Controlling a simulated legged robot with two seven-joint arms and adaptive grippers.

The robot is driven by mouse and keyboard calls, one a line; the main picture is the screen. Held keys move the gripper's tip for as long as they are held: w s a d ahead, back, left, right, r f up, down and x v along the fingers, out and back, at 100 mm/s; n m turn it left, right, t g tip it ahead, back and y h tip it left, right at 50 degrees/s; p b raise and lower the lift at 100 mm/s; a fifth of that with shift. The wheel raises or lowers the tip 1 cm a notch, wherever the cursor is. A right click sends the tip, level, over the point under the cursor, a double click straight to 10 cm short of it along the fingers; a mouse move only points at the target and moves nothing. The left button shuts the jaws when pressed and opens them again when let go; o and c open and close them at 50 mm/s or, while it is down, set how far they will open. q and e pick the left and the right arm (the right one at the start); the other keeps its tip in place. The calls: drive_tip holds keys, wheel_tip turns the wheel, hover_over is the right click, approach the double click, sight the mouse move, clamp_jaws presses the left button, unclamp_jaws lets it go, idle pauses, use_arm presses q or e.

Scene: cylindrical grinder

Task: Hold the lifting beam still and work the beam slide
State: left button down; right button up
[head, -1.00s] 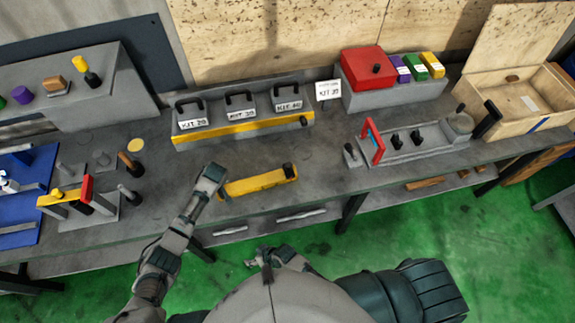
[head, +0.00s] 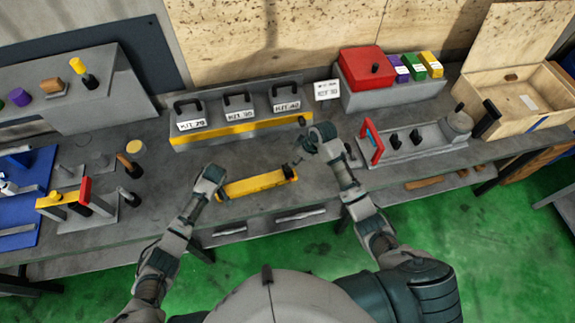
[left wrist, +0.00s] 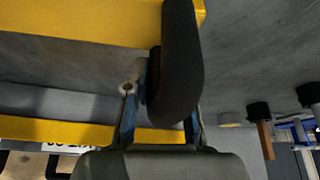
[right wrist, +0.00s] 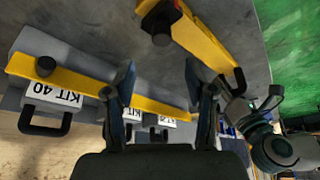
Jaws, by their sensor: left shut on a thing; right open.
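The yellow lifting beam (head: 255,186) lies along the front of the grey bench. A dark slide knob (head: 290,172) sits near its right end. My left gripper (head: 219,194) is at the beam's left end. In the left wrist view it is shut on the beam's thick black handle (left wrist: 178,70), with the yellow beam (left wrist: 80,22) above. My right gripper (head: 302,156) is open and empty, just behind the beam's right end. In the right wrist view the knob (right wrist: 162,25) and beam (right wrist: 205,45) are ahead of the open fingers (right wrist: 162,88), apart from them.
Behind the beam stands a rack with a yellow front bar (head: 240,133) and several handled kit boxes (head: 238,112). A grey fixture with a red frame (head: 374,142) is right of my right gripper. A post stand (head: 95,205) is at the left. Bare bench separates rack and beam.

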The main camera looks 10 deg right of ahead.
sight(287, 166)
drive_tip(key=x, duration=1)
clamp_jaws()
